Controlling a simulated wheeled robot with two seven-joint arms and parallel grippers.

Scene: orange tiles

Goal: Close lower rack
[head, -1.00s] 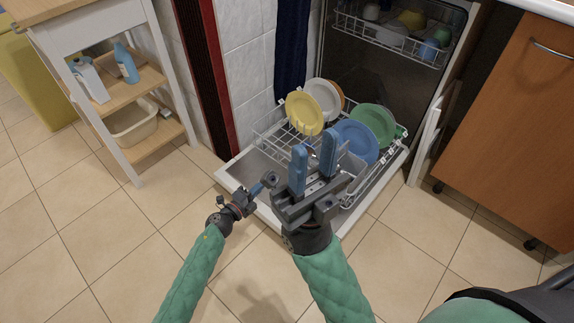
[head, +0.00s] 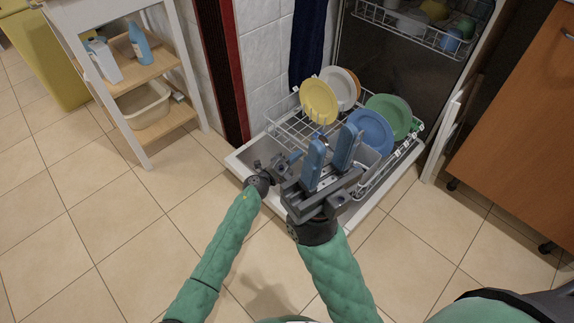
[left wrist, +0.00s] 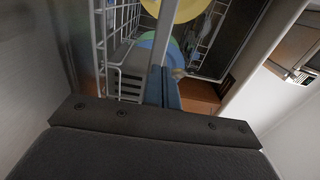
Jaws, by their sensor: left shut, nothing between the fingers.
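The lower rack (head: 283,131) is a white wire rack pulled out over the open dishwasher door (head: 240,162). It holds yellow, white, blue and green plates. My left gripper (head: 293,157) is low over the door, close to the rack's front left; whether it touches the rack is unclear. In the left wrist view, its blue fingers (left wrist: 162,88) are together and empty, with rack wires (left wrist: 128,82) just beyond. My right gripper (head: 332,157) is in front of the rack, its two blue fingers apart and empty. It hides part of the rack's front.
The upper rack (head: 410,30) with dishes is partly out above. A white shelf cart (head: 150,78) with bottles and a basin stands left. A wooden cabinet (head: 520,130) stands right. The tiled floor (head: 110,225) in front is clear.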

